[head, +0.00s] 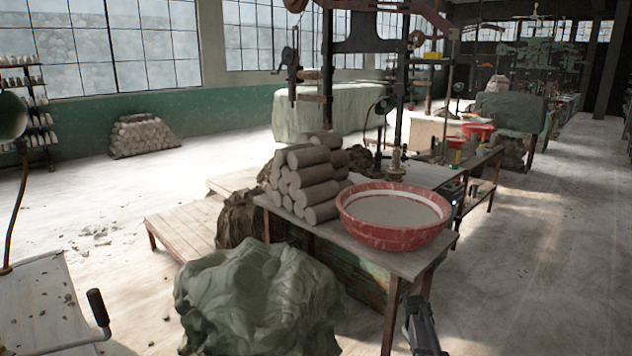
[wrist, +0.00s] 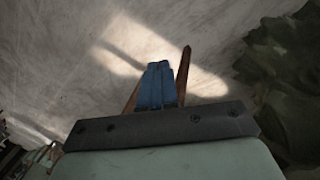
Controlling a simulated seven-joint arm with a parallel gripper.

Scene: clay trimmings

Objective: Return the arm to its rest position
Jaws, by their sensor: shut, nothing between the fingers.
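My gripper (wrist: 157,67) shows in the wrist view as two blue fingers side by side, shut with nothing between them. They point over the pale, dusty floor (wrist: 60,60), clear of any object I can see. A dark part (head: 423,328), probably of my arm, reaches in at the bottom edge of the head view, right of the near bench leg. The fingers cannot be made out in that view.
A bench (head: 400,262) with stacked clay rolls (head: 303,183) and a red basin (head: 395,235) stands close by. A green cloth-covered heap (head: 258,300) is left of it, and green cloth (wrist: 290,60) shows in the wrist view. Floor at right (head: 540,270) is open.

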